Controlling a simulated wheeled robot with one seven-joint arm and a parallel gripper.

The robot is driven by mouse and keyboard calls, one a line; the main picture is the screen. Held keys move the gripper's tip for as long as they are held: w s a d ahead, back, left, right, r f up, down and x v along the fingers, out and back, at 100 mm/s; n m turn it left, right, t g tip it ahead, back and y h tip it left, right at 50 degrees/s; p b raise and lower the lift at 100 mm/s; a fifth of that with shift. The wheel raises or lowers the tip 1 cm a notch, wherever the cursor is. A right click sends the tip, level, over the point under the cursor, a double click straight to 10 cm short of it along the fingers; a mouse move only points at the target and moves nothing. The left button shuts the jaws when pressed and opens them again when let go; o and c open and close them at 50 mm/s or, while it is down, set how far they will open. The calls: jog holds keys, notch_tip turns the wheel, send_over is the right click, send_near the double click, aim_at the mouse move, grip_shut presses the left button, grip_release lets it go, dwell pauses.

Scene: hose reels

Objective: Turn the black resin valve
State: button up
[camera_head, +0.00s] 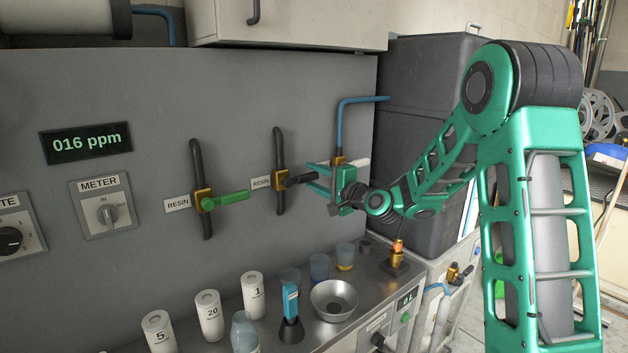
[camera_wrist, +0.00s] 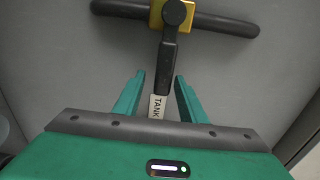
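The black resin valve has a brass body on a vertical black pipe and a black lever handle (camera_head: 301,179) pointing right in the head view, with a RESIN label (camera_head: 262,183) on its left. In the wrist view the black handle (camera_wrist: 168,66) runs down from the brass body. My gripper (camera_head: 314,178) is at the handle's free end. In the wrist view my gripper (camera_wrist: 160,80) is open, with a finger on each side of the handle's end. A gap shows on the left; the right finger is very near the handle, and contact cannot be told.
A green-handled valve (camera_head: 225,198), also labelled RESIN, is to the left. A brass valve on a blue pipe (camera_head: 341,125) is just behind my gripper. A TANK label (camera_wrist: 157,106) shows between my fingers. Bottles, cups and a metal bowl (camera_head: 334,300) stand on the counter below.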

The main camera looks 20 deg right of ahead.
jog(key=v, duration=1)
jog(key=shift+d, duration=0.15)
jog(key=shift+f, duration=0.15)
